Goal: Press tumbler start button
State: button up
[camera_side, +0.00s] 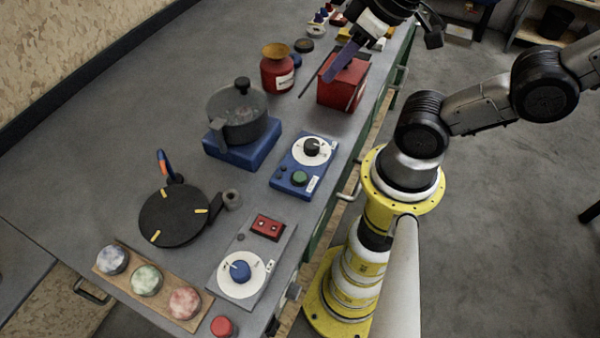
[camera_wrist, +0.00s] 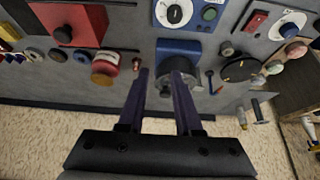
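A blue control box (camera_side: 285,181) on the bench carries a white dial with a black knob and a green button (camera_side: 299,178). In the wrist view the green button (camera_wrist: 209,14) is near the top edge, right of the dial. The tumbler (camera_side: 238,118), a dark see-through drum on a blue base (camera_side: 246,152), stands just beyond the control box. My gripper (camera_side: 314,88) is above the bench by the red box, away from the button. In the wrist view its two purple fingers (camera_wrist: 164,72) are apart with nothing between them. The right finger partly hides the tumbler.
A red box (camera_side: 340,92) and a red jar (camera_side: 277,75) are near my gripper. A black round plate (camera_side: 172,217), a grey panel with red switch and blue knob (camera_side: 218,287), and a tray of coloured discs (camera_side: 116,277) lie towards the near end. A red button (camera_side: 222,326) is at the front.

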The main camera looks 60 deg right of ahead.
grip_shut()
dwell(1.4)
